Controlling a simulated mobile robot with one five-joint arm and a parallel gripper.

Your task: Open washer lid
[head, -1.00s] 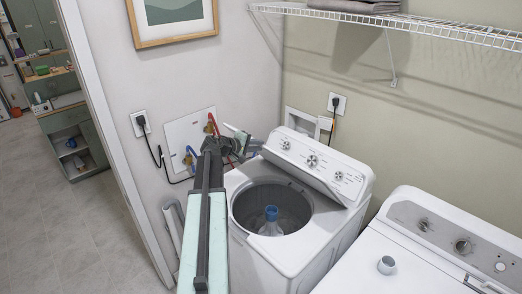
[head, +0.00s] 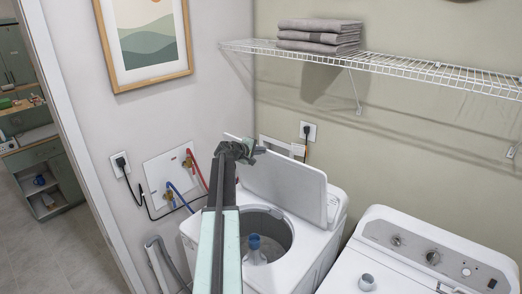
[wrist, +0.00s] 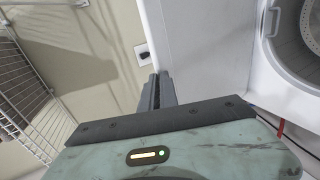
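The white washer (head: 308,250) stands against the back wall. Its lid (head: 290,186) is raised and stands upright in front of the control panel, hiding the knobs. The round tub opening is uncovered, and a blue-capped bottle (head: 254,250) sits inside. My gripper (head: 260,150) is above the lid's left part, near its upper edge. In the wrist view my gripper's fingers (wrist: 156,91) are close together with nothing seen between them. The lid (wrist: 190,50) also shows there as a white panel beside the fingers; contact cannot be told.
A wire shelf (head: 400,70) with folded grey towels (head: 318,36) hangs above. Hoses and a valve box (head: 172,178) are on the left wall.

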